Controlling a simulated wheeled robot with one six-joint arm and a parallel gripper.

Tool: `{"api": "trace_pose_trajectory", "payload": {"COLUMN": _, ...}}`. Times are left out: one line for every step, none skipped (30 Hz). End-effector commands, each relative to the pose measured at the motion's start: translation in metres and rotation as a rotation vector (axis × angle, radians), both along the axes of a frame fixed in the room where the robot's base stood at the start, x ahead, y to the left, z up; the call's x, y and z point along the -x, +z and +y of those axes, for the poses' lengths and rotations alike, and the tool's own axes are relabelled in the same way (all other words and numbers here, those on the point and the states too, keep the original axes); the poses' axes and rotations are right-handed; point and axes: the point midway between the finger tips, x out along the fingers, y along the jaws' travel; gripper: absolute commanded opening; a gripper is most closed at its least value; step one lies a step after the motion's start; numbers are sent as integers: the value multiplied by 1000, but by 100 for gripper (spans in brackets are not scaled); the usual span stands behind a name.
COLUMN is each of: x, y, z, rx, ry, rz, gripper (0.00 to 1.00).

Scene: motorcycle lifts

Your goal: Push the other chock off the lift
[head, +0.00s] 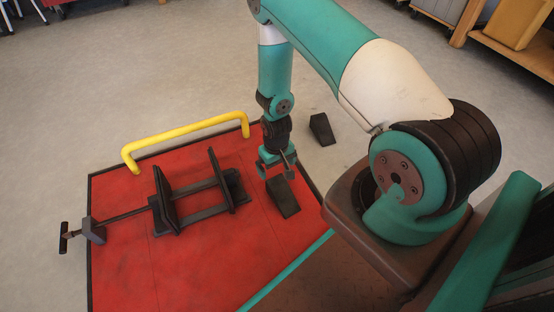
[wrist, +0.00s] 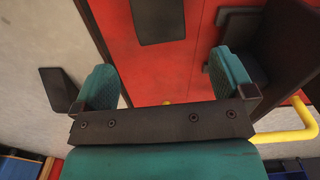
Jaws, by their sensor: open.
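A black wedge chock (head: 284,198) lies on the red lift (head: 215,262) near its right edge; it also shows at the top of the wrist view (wrist: 159,20). Another black chock (head: 321,129) lies on the grey floor beyond the lift's right edge, and it shows at the left of the wrist view (wrist: 60,88). My gripper (head: 277,170) points down over the lift, just behind the near chock in the head view. In the wrist view my gripper (wrist: 165,82) is open, with nothing between its fingers. Whether it touches the chock, I cannot tell.
A black wheel clamp (head: 195,204) stands on the lift left of my gripper; its plate is close to the right finger in the wrist view. A yellow rail (head: 186,137) runs along the lift's far edge. Floor right of the lift is mostly clear.

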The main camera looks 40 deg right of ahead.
Motion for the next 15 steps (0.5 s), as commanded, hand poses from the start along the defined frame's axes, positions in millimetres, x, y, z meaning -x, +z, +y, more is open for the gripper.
{"api": "trace_pose_trajectory", "payload": {"x": 0, "y": -17, "z": 0, "rx": 0, "ry": 0, "rz": 1, "gripper": 100}}
{"api": "trace_pose_trajectory", "payload": {"x": 0, "y": -23, "z": 0, "rx": 0, "ry": 0, "rz": 1, "gripper": 100}}
{"api": "trace_pose_trajectory", "payload": {"x": 1, "y": -31, "z": 0, "rx": 1, "ry": 0, "rz": 2, "gripper": 100}}
{"api": "trace_pose_trajectory", "payload": {"x": 0, "y": -37, "z": 0, "rx": 1, "ry": 0, "rz": 2, "gripper": 100}}
{"api": "trace_pose_trajectory", "payload": {"x": 0, "y": -43, "z": 0, "rx": 1, "ry": 0, "rz": 1, "gripper": 100}}
{"api": "trace_pose_trajectory", "payload": {"x": 0, "y": -51, "z": 0, "rx": 1, "ry": 0, "rz": 1, "gripper": 100}}
{"api": "trace_pose_trajectory", "payload": {"x": 1, "y": -57, "z": 0, "rx": 1, "ry": 0, "rz": 2, "gripper": 100}}
{"api": "trace_pose_trajectory", "payload": {"x": 1, "y": -63, "z": 0, "rx": 1, "ry": 0, "rz": 2, "gripper": 100}}
{"api": "trace_pose_trajectory", "payload": {"x": 0, "y": -70, "z": 0, "rx": 1, "ry": 0, "rz": 1, "gripper": 100}}
{"api": "trace_pose_trajectory", "payload": {"x": 0, "y": -75, "z": 0, "rx": 1, "ry": 0, "rz": 1, "gripper": 100}}
{"api": "trace_pose_trajectory", "payload": {"x": 0, "y": -80, "z": 0, "rx": 1, "ry": 0, "rz": 1, "gripper": 100}}
{"api": "trace_pose_trajectory", "payload": {"x": 0, "y": -86, "z": 0, "rx": 1, "ry": 0, "rz": 2, "gripper": 100}}
{"api": "trace_pose_trajectory", "payload": {"x": 0, "y": -90, "z": 0, "rx": 1, "ry": 0, "rz": 1, "gripper": 100}}
{"api": "trace_pose_trajectory", "payload": {"x": 0, "y": -94, "z": 0, "rx": 1, "ry": 0, "rz": 1, "gripper": 100}}
{"api": "trace_pose_trajectory", "payload": {"x": 0, "y": -98, "z": 0, "rx": 1, "ry": 0, "rz": 0, "gripper": 100}}
